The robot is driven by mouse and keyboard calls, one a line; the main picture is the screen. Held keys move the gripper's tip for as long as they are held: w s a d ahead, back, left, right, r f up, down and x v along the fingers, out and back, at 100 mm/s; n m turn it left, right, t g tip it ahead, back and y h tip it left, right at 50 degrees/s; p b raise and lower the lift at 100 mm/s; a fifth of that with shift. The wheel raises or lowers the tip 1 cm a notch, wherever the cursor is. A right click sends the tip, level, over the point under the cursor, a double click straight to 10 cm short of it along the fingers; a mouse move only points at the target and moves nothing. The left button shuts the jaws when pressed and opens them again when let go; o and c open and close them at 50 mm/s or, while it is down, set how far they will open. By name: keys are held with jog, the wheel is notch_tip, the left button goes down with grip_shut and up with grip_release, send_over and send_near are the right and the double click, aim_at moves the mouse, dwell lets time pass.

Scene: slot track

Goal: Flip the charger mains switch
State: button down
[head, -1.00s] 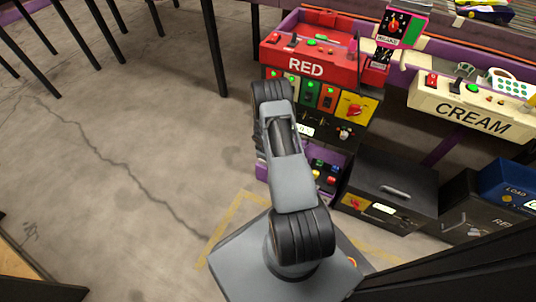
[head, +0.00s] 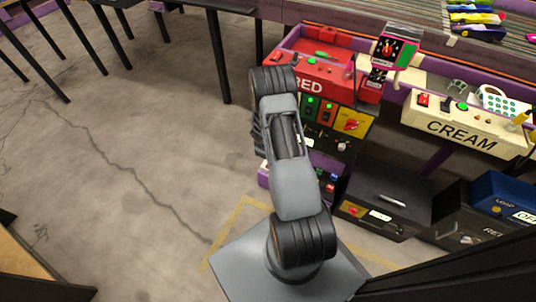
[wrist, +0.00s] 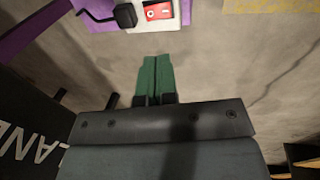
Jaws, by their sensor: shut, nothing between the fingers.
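In the wrist view, a red rocker switch (wrist: 158,12) sits on a white plate (wrist: 135,27) at the top edge. The plate is partly cut off by the frame. A black plug (wrist: 125,15) with a dark cable is beside the switch on its left. My gripper (wrist: 156,58) has its green fingers together with nothing between them. The fingertips point toward the switch and appear a little short of it, with floor showing between. In the head view my arm hides the gripper, and I cannot make out the switch there.
A red console (head: 335,88) and a cream console (head: 462,130) stand at the back right. A black case (head: 385,190) and a blue box (head: 508,195) are on the right. A purple panel (wrist: 35,32) is left of the plug.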

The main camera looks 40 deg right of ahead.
jog(key=shift+p+v, duration=0.3)
jog(key=shift+v, duration=0.8)
jog(key=shift+w+d+r, duration=0.2)
jog(key=shift+w+d, duration=0.05)
jog(key=shift+d, duration=0.4)
jog(key=b+x, duration=0.5)
jog(key=x, duration=0.9)
jog(key=shift+b, duration=0.35)
jog(key=shift+a, duration=0.1)
